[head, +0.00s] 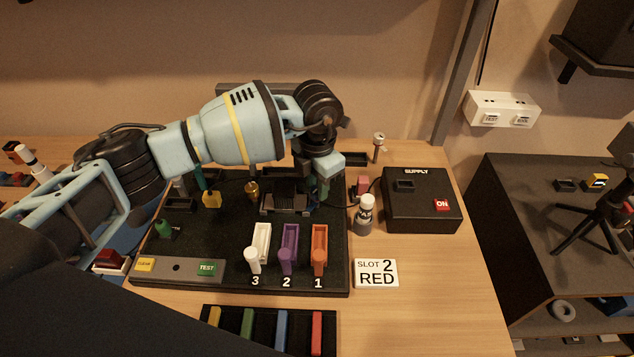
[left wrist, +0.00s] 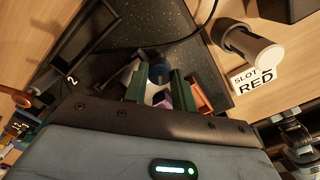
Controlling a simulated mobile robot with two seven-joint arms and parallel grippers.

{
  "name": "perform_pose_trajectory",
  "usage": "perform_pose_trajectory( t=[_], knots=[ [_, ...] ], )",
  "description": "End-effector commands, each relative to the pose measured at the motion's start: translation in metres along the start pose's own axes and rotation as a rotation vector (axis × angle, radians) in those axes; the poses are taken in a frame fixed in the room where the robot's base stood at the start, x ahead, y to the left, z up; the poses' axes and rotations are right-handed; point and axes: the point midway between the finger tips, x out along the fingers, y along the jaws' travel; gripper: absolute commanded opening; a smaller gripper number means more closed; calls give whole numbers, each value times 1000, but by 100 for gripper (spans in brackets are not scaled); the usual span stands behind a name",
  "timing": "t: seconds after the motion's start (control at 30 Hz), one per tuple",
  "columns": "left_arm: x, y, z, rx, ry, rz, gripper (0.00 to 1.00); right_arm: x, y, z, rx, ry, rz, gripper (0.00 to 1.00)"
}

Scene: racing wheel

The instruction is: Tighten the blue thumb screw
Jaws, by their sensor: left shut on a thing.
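My left gripper (head: 318,192) points down over the back right part of the black board (head: 215,262). In the left wrist view its two green fingers (left wrist: 158,88) are closed around a small dark blue round knob, which I take for the blue thumb screw (left wrist: 159,73). Only part of the knob shows between the fingers. In the head view the wrist and fingers hide it. I cannot tell how far the screw is turned in. My right gripper is not in view.
White, purple (head: 288,250) and orange levers stand at the board's front. A white-capped bottle (head: 365,215) and black supply box (head: 422,205) stand close right of the gripper. A SLOT 2 RED card (head: 376,273) lies in front. Wood at the right front is bare.

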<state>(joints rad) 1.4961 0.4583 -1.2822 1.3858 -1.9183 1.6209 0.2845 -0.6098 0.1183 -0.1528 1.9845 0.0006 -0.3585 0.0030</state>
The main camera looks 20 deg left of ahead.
Motion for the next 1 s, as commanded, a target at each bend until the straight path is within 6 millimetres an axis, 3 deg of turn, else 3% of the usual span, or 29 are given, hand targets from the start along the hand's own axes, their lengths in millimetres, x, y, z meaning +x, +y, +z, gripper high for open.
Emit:
perform_pose_trajectory(
  t=[0.6,1.0],
  knots=[
    [0,0,0,579,-2,1,4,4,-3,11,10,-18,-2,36],
    [-1,0,0,846,-3,2,4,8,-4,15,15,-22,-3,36]
  ],
)
